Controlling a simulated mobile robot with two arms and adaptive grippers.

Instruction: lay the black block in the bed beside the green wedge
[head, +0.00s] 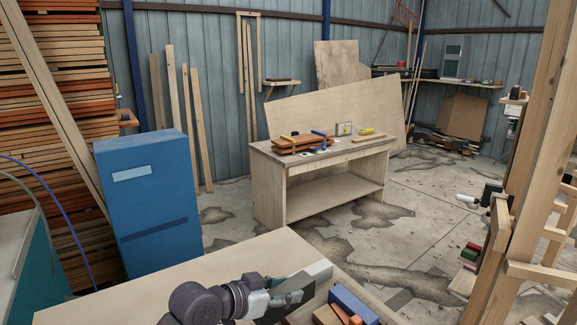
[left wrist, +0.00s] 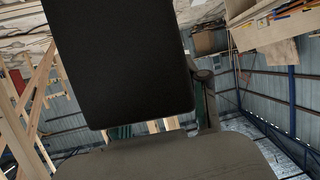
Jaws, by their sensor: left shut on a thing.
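My left gripper (head: 285,296) reaches over the near workbench at the bottom of the head view. It is shut on the black block (head: 277,310), whose dark face shows beside the fingers. In the left wrist view the black block (left wrist: 120,60) is large and fills the upper middle, hiding much behind it. I cannot make out the green wedge with certainty; a small green piece (head: 468,254) shows at the right of the head view, but its shape is too small to tell. The bed is not clear in these frames. My right gripper is not in view.
A blue block (head: 352,304) and orange-brown wood pieces (head: 327,316) lie right of my left gripper. The near benchtop (head: 150,280) is bare on the left. A blue cabinet (head: 150,200) stands beyond it. A farther workbench (head: 335,150) holds small items. Timber posts rise at right.

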